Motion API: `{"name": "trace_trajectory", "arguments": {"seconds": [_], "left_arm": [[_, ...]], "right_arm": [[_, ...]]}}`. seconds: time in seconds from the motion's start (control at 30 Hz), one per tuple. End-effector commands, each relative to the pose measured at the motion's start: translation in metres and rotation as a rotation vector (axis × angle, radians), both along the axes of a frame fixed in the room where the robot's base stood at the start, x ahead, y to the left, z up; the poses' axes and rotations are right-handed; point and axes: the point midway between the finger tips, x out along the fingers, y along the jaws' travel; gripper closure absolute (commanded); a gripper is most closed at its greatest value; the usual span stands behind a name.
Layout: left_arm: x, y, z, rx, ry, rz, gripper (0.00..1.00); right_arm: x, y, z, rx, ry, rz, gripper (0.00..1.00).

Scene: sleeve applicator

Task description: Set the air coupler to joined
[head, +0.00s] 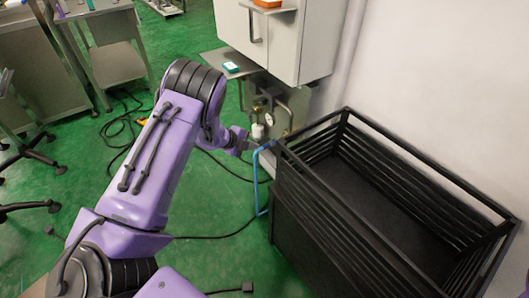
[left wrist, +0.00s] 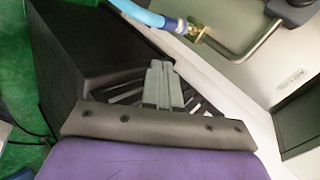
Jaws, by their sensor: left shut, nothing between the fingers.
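The blue air hose (head: 257,182) rises from the floor beside the black crate and bends over at its top, close to my left gripper (head: 246,144). In the left wrist view the hose (left wrist: 145,13) ends in a dark blue collar (left wrist: 175,24) with a brass fitting (left wrist: 194,32) beside a bent metal pipe. I cannot tell whether the coupler halves are joined. My left gripper (left wrist: 161,68) is shut and empty, its fingertips below and apart from the hose end in that view. My right gripper is not in view.
A black slatted crate (head: 345,112) stands at the right by the wall. A white cabinet (head: 285,45) with a gauge (head: 268,119) and pipes under it is behind. Black cables cross the green floor. Metal carts (head: 112,62) stand at the left.

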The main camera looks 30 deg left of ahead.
Motion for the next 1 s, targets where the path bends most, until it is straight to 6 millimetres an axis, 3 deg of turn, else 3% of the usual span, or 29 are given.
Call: {"name": "trace_trajectory", "arguments": {"seconds": [0.03,0.13,0.47,1.0], "left_arm": [[0.008,0.013,0.004,0.087,-0.023,-0.075,1.00],[0.014,0.026,0.015,0.193,-0.040,-0.169,1.00],[0.015,0.026,0.017,0.208,-0.039,-0.184,1.00],[0.074,0.002,-0.045,0.206,-0.039,-0.184,1.00]], "right_arm": [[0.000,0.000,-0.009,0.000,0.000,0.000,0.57],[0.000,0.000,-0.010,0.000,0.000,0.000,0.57],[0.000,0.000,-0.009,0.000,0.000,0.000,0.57],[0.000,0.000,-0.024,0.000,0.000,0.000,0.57]]}}
